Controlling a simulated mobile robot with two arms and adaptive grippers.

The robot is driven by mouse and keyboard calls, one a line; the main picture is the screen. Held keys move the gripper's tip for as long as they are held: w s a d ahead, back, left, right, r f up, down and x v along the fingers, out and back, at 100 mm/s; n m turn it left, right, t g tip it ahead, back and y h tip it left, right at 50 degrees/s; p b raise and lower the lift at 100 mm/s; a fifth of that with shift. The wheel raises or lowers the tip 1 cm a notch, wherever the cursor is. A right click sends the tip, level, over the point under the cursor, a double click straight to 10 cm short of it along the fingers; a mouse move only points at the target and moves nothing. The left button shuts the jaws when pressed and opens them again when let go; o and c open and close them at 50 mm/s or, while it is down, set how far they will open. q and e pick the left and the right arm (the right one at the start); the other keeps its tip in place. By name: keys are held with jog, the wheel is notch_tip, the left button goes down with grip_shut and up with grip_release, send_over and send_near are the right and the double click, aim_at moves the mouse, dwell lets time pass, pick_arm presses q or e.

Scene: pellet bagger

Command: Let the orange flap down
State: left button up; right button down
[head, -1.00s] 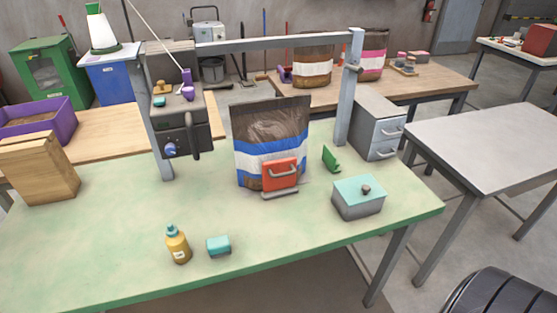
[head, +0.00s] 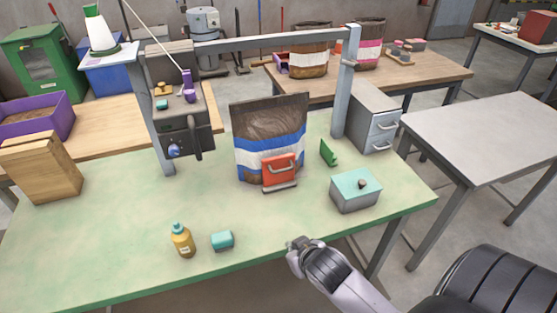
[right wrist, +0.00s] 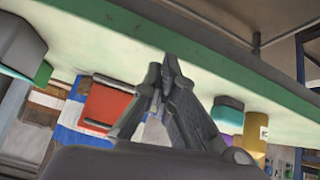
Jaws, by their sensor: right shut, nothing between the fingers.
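The orange flap (head: 279,170) stands upright in front of the lower part of a brown, blue and white bag (head: 270,125). It has a grey handle near its top edge and a grey strip at its foot. The flap also shows in the right wrist view (right wrist: 104,104), beyond my fingers. My right gripper (head: 298,243) is at the front edge of the green table, well short of the flap and to its lower right. In the right wrist view its fingertips (right wrist: 168,62) are together with nothing between them. My left gripper is in neither view.
A grey box with a teal lid (head: 355,188) stands right of the flap, near a small green bracket (head: 328,152). A yellow bottle (head: 182,240) and teal block (head: 222,240) stand at the front left. A grey frame (head: 346,85) spans the table. Table between gripper and flap is clear.

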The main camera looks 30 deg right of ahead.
aim_at(275, 160)
jog(key=w+d+r+m+t+h, duration=0.1)
jog(key=w+d+r+t, duration=0.4)
jog(key=w+r, duration=0.6)
jog(key=shift+w+d+r+m+t, duration=0.4)
jog(key=shift+d+r, duration=0.3)
jog(key=shift+r, duration=0.2)
jog(key=p+x, duration=0.2)
jog(key=x, duration=0.8)
jog(key=shift+d, duration=0.1)
